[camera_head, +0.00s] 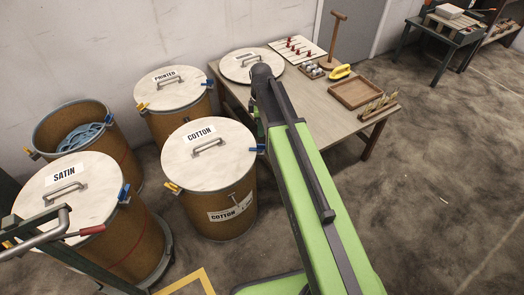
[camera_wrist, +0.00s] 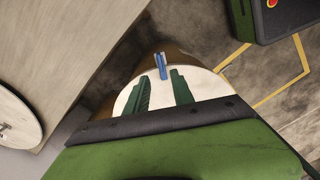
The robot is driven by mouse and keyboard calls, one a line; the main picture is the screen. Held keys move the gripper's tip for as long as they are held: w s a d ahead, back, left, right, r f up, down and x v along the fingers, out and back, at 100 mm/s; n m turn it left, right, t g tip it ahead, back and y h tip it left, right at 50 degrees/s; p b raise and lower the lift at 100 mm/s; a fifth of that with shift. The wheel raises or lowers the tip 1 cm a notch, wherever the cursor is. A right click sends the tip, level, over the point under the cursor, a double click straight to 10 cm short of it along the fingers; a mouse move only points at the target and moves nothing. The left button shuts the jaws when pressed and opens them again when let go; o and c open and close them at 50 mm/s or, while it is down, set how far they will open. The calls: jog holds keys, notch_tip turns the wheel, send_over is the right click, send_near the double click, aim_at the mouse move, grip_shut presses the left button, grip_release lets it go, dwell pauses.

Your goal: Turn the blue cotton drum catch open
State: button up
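The cotton drum (camera_head: 215,213) is a brown drum with a white lid labelled COTTON and a metal handle. Its blue catch (camera_head: 257,149) sits at the lid's right edge, close to my arm. A yellow catch (camera_head: 172,187) is on the lid's left edge. In the wrist view a blue catch (camera_wrist: 160,64) stands at the rim of a white lid. My gripper (camera_wrist: 159,76) has two green fingers, spread apart and empty, over that lid. The catch appears just past the fingertips, in line with the gap; their distance is unclear. My arm hides the gripper in the head view.
The satin drum (camera_head: 128,240), printed drum (camera_head: 181,125) and an open drum with blue coils (camera_head: 85,135) stand around it. A table (camera_head: 332,118) with a tray (camera_head: 356,93) and tools is behind my arm. The floor to the right is clear.

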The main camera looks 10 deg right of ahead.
notch_tip(320, 180, down, 10)
jog(key=b, duration=0.8)
jog(key=shift+r, duration=0.2)
